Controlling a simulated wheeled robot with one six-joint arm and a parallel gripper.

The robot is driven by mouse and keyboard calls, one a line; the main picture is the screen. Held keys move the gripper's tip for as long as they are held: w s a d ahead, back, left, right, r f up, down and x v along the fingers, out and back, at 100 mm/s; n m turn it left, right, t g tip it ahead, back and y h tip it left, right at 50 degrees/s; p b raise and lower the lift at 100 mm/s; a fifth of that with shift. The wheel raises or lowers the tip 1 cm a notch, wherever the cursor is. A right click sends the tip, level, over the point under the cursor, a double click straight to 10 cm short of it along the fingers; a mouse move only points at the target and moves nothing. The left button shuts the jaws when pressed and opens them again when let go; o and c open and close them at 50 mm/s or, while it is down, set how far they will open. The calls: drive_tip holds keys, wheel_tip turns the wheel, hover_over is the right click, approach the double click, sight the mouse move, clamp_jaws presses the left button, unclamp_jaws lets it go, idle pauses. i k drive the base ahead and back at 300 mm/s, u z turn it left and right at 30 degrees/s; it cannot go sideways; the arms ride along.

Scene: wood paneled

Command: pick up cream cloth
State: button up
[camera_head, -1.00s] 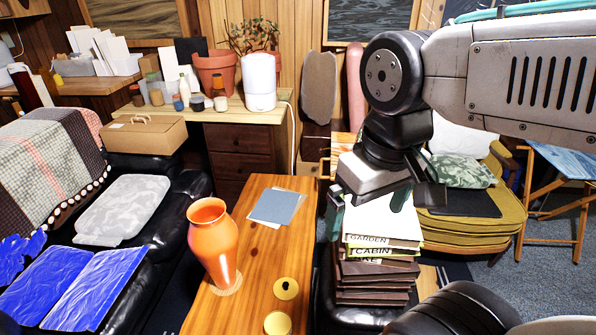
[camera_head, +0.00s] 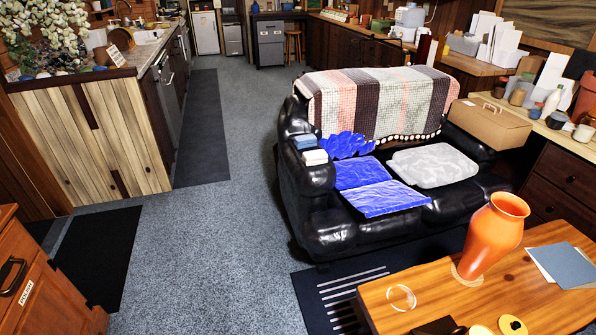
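A small folded cream cloth (camera_head: 314,157) lies on the left arm of the black leather sofa (camera_head: 310,220). A small blue-grey folded cloth (camera_head: 303,142) lies right behind it on the same arm, close to it. My gripper is not in view now, so I cannot see whether it is open or shut. The cream cloth is unobstructed in this view.
Crumpled blue sheets (camera_head: 385,198) and a grey cushion (camera_head: 433,165) lie on the sofa seat. A wooden table (camera_head: 455,300) with an orange vase (camera_head: 492,237) stands at the lower right. Open carpet (camera_head: 220,235) lies left of the sofa.

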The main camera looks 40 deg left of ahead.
sight(310, 158)
drive_tip(key=k, duration=0.45)
drive_tip(key=u, duration=0.55)
drive_tip(key=i, duration=0.75)
drive_tip(key=u, duration=0.8)
